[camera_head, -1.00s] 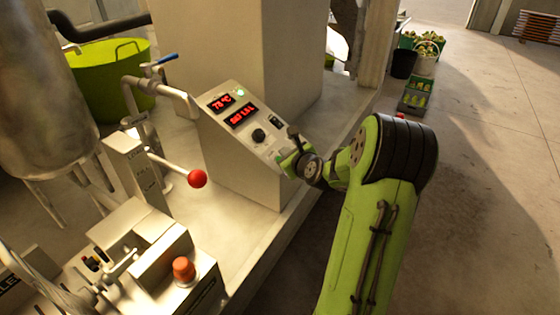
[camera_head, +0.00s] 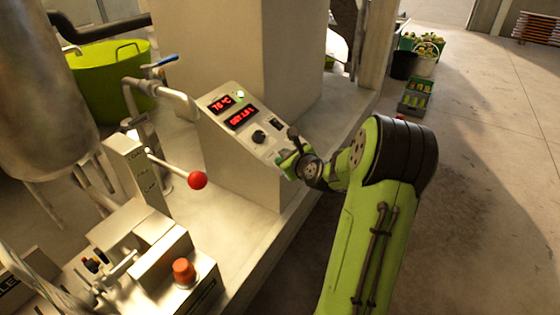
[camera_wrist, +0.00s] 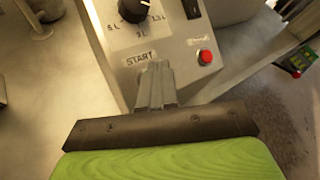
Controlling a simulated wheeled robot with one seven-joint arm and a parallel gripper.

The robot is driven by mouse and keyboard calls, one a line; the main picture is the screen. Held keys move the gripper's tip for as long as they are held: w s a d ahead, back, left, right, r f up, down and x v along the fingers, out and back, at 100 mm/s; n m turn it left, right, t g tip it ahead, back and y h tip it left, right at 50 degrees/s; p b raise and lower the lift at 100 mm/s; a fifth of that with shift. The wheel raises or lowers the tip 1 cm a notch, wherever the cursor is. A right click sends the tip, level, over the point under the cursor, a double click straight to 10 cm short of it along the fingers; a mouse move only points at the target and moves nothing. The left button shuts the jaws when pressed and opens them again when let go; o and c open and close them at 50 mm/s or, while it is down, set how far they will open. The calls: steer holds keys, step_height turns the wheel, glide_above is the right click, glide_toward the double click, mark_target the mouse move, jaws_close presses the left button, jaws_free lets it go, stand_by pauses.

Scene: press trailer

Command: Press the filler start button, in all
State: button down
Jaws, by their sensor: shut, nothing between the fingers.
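The filler's sloped control panel (camera_head: 232,118) shows in the head view with two red readouts, a dark knob (camera_head: 259,136) and a switch. My gripper (camera_head: 284,160) is at its lower right edge. In the wrist view my gripper's fingers (camera_wrist: 155,70) are shut and empty, with their tips right at the START label (camera_wrist: 139,58). The start button itself is not visible; the fingers cover the panel just below the label. Whether the tips touch the panel I cannot tell. A red button (camera_wrist: 205,57) sits to the right of the fingers.
A lever with a red ball (camera_head: 197,180) sticks out left of the panel. An orange-red button (camera_head: 184,270) tops a metal box at lower left. A green tub (camera_head: 112,88) stands behind. Open floor lies to the right.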

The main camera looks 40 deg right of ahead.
stand_by(0.8)
steer(key=shift+w+f, duration=0.2)
steer(key=shift+f, duration=0.2)
steer(key=shift+w+a+f, duration=0.1)
steer(key=shift+f, duration=0.2)
stand_by(0.5)
steer(key=shift+s+r+p, duration=0.35)
steer(key=shift+r+p, duration=0.1)
steer(key=shift+r, duration=0.25)
steer(key=r+p, duration=0.1)
steer(key=s+r+p, duration=0.1)
steer(key=r, duration=0.1)
steer(key=s+d+r+p, duration=0.1)
steer(key=shift+s+r+p, duration=0.1)
steer(key=shift+r+p, duration=0.1)
steer(key=shift+p, duration=0.1)
stand_by(0.3)
